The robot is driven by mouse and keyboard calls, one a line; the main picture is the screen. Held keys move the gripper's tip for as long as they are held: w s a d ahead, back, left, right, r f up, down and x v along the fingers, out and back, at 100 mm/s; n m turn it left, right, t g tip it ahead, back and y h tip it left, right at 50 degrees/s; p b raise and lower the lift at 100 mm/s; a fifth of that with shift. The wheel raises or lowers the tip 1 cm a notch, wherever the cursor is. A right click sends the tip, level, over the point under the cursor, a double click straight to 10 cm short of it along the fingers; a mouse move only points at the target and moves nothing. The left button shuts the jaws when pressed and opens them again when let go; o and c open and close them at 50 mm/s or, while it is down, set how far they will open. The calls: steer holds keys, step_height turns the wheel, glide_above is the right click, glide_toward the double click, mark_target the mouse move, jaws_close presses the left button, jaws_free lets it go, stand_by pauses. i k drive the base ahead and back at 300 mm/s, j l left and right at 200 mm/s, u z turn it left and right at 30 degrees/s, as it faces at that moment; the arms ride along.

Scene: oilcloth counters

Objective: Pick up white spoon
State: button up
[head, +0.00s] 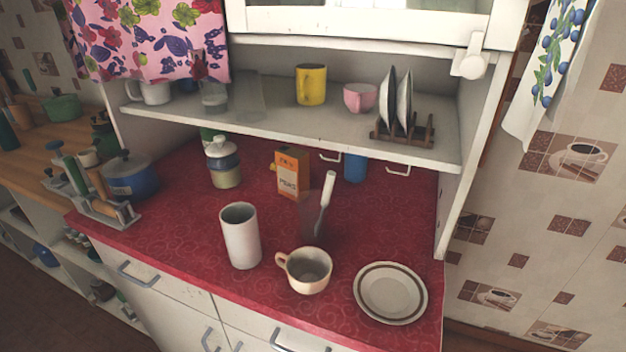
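A utensil with a white handle (328,189) leans upright, tilted to the right, in a see-through glass (313,230) on the red counter (175,225). Its lower end is dim inside or behind the glass, so I cannot tell whether it is a spoon. No other white spoon is plain to see. My gripper is not in the head view.
A tall white cup (240,236), a cream mug (307,271) and a plate (391,293) stand in front of the glass. An orange box (293,172) and a blue cup (355,167) stand behind. A shelf (290,121) overhangs the back.

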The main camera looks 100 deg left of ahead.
mark_target(331, 175)
steer(key=u, duration=2.15)
